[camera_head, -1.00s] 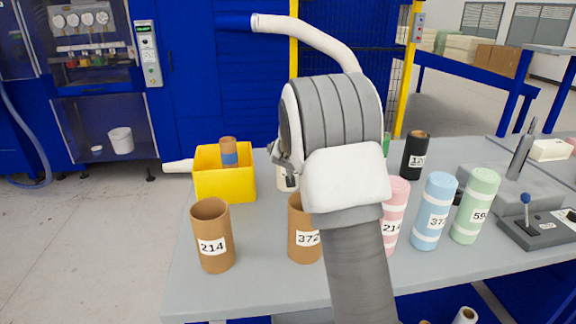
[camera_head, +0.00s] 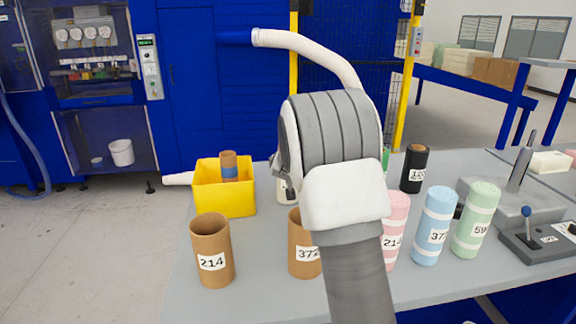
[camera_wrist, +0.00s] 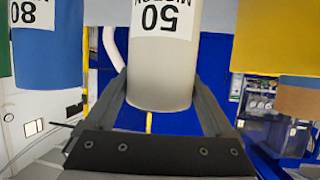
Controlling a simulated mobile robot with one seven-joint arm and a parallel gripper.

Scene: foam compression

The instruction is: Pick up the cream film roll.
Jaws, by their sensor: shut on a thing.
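The cream film roll (camera_wrist: 160,75), with a white label reading "50 MICRON", stands between my two fingers in the wrist view, where the picture is upside down. My gripper (camera_wrist: 160,88) is shut on it, one finger on each side. In the head view a small part of the cream roll (camera_head: 284,191) shows beside the yellow bin. My own arm hides the rest of it and most of my gripper. I cannot tell whether the roll is clear of the table.
A yellow bin (camera_head: 225,199) holding a brown roll stands left of the cream roll. Cardboard tubes (camera_head: 211,250) stand in front. Pink, blue (camera_head: 434,225), green and black rolls stand to the right, before a lever box (camera_head: 540,242).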

